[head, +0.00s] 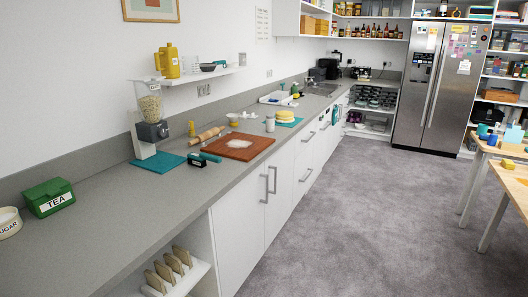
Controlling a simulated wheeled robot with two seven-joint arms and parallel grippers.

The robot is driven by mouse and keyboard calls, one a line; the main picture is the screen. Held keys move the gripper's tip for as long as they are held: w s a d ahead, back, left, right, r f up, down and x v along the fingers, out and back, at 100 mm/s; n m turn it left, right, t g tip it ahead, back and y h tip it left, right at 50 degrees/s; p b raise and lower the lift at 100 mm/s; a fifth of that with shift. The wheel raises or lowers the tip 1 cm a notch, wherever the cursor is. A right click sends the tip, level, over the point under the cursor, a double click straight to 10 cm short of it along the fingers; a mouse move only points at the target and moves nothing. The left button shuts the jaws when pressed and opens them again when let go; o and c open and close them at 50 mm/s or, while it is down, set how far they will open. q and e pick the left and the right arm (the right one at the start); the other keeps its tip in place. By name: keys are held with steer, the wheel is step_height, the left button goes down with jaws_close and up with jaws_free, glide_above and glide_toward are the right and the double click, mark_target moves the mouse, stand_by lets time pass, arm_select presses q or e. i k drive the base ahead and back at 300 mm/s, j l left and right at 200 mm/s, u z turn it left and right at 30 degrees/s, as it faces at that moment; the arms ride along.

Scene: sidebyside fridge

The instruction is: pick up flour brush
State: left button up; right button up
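On the long grey counter (157,213) is a red-brown board (262,146) with a white patch like flour (238,143) on it. A small teal item (211,157) lies at the board's left edge, next to a small black block (196,161); it may be the flour brush, but it is too small to be sure. A wooden rolling pin (207,135) lies at the board's back left. Neither of my grippers is in the head view.
A dispenser (151,110) stands on the counter by a teal mat (158,162). A green TEA box (48,197) and a SUGAR tub (9,223) are at left. The grey carpet (345,210) is clear; tables (505,150) stand at right.

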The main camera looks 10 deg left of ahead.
mark_target(196, 160)
steer(key=i+z, duration=0.15)
steer(key=i, duration=1.1)
steer(key=i+u, duration=0.45)
steer(key=i+l+u, duration=0.15)
steer(key=u, duration=0.3)
steer(key=i+u, duration=0.2)
steer(key=u, duration=0.25)
steer(key=i+u, duration=0.2)
steer(key=u, duration=0.25)
steer(key=i+l+u, duration=0.15)
steer(key=u, duration=0.25)
steer(key=i+l+u, duration=0.15)
steer(key=u, duration=0.3)
steer(key=i+l+u, duration=0.1)
steer(key=l+u, duration=0.35)
steer(key=j, duration=0.15)
